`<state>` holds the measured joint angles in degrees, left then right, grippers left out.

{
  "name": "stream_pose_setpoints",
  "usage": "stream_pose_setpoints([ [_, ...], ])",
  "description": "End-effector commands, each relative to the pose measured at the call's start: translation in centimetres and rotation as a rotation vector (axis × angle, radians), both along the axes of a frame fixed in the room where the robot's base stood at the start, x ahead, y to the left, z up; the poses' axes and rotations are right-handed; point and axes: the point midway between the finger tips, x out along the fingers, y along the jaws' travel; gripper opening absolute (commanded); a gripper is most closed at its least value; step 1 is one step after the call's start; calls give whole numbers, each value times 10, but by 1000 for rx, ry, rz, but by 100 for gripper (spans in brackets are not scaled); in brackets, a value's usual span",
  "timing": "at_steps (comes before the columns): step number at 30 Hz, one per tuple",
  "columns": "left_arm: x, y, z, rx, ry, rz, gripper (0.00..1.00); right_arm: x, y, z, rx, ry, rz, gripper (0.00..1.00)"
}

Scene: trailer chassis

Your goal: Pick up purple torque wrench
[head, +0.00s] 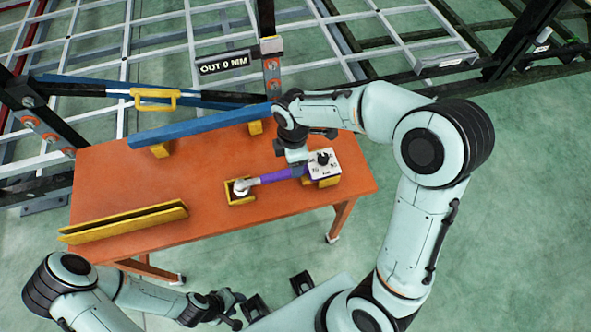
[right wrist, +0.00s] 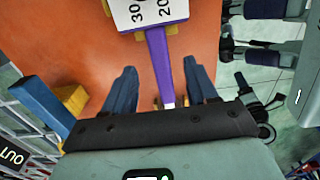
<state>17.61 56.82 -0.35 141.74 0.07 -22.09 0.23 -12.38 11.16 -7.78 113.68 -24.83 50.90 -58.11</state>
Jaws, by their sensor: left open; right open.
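In the right wrist view the purple handle (right wrist: 158,52) runs between the two dark blue fingers of my right gripper (right wrist: 161,72), which are open with gaps on both sides. I cannot tell how far down the fingers reach. In the head view this gripper is mostly hidden by its own wrist above the wrench. My left gripper (head: 232,306) is open, low in front of the table.
The orange table (head: 215,150) also carries a long blue bar (head: 200,127) on yellow blocks at the back and a yellow channel (head: 125,222) at the front left. Behind stand the chassis frame and a sign reading "OUT 0 MM" (head: 224,62). The table's middle left is clear.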

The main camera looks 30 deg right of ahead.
Motion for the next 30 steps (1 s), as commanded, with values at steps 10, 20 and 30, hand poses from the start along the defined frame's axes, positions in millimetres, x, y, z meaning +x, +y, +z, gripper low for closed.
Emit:
stream_pose_setpoints([
  [10, -1, 0, -3, 0, 1, 0, 43, -1, 0, -34, -1, 2, -1, 57],
  [20, -3, 0, -6, 0, 2, 0, 43, -2, 0, -74, 0, 0, -1, 57],
  [30, -3, 0, -6, 0, 2, 0, 43, -2, 0, -75, 0, -1, -1, 22],
])
